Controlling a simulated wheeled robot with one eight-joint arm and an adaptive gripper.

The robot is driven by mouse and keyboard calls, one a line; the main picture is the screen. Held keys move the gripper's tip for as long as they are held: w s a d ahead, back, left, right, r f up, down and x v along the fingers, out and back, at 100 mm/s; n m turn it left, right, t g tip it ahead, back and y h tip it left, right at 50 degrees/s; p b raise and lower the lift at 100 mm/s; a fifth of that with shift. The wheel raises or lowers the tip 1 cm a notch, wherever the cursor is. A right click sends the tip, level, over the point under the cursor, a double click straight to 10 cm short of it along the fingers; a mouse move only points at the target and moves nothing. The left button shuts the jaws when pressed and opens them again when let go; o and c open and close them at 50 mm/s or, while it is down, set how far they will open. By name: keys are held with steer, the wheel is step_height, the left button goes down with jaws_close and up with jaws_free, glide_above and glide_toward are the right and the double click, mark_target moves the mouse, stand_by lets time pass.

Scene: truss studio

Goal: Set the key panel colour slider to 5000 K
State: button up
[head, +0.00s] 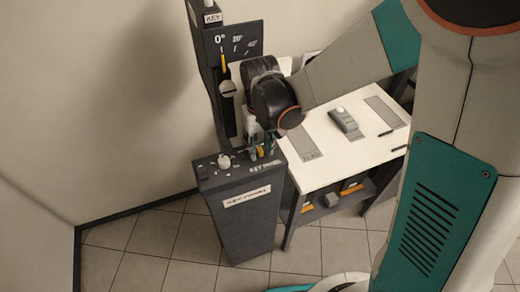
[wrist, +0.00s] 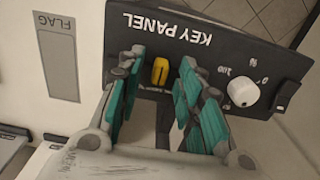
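The key panel (head: 235,175) is the dark sloped top of a pedestal labelled "KEY PANEL"; its lettering is upside down in the wrist view (wrist: 215,50). A yellow slider handle (wrist: 160,71) stands in a dark slot on it. A white round knob (wrist: 243,92) with a printed scale is beside it, and the knob also shows in the head view (head: 224,162). My gripper (wrist: 163,62) is open, with its teal fingers on either side of the yellow handle and visible gaps. In the head view my gripper (head: 264,150) is over the panel's right part. The slider's scale marks are hidden.
A white table (head: 340,155) stands right of the pedestal, with a grey-green device (head: 345,123) and a grey "FLAG" patch (wrist: 57,62). A tall dark post (head: 215,70) with an angle scale and yellow pointer rises behind the panel.

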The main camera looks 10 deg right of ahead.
steer(key=shift+f, duration=0.1)
steer(key=shift+c, duration=0.3)
jaws_close()
steer(key=shift+w+d, duration=0.2)
steer(key=shift+d, duration=0.45)
steer(key=shift+w+d, duration=0.15)
steer(key=shift+d, duration=0.5)
steer(key=shift+o, duration=0.3)
jaws_free()
steer(key=shift+a, duration=0.1)
step_height(320, 180, up, 12)
steer(key=shift+s, duration=0.15)
steer(key=s+d+r+m+t, duration=0.1)
steer(key=s+d+r+t, duration=0.1)
steer(key=s+d, duration=0.4)
steer(key=s+d+r+m+t, duration=0.2)
steer(key=s+d+t, duration=0.3)
steer(key=s+d, duration=0.1)
steer(key=shift+s+d+r, duration=0.15)
steer(key=shift+s+r, duration=0.2)
steer(key=shift+s, duration=0.5)
